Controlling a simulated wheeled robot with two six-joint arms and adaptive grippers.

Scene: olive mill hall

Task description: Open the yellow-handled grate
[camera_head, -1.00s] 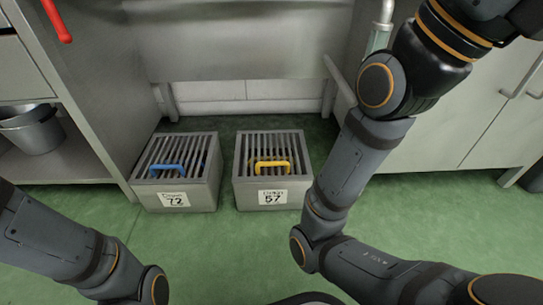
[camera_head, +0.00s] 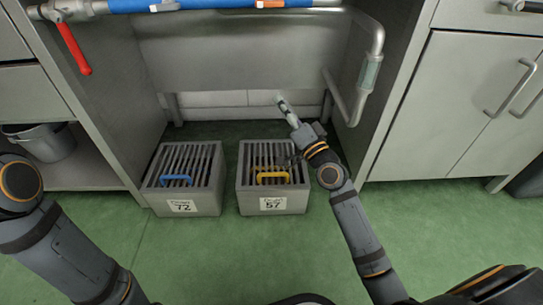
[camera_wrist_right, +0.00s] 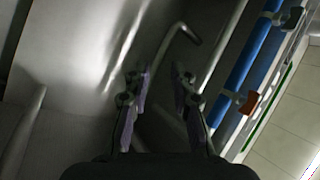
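The yellow-handled grate (camera_head: 262,156) lies flat and closed on the right grey box, labelled 57, in the head view. Its yellow handle (camera_head: 272,175) stands near the front edge. My right gripper (camera_head: 281,100) is beyond and above this box, in front of the steel panel, not touching the handle. Part of my right arm covers the grate's far right corner. In the right wrist view its two fingers (camera_wrist_right: 160,100) are apart with nothing between them; the grate does not show there. My left arm shows at lower left, but its gripper is outside the frame.
A similar box with a blue-handled grate (camera_head: 176,181), labelled 72, stands left of it. A steel panel (camera_head: 240,60), a bent pipe (camera_head: 365,75) and a blue pipe (camera_head: 225,4) are behind and above. Cabinets (camera_head: 480,100) flank the right. Green floor in front is clear.

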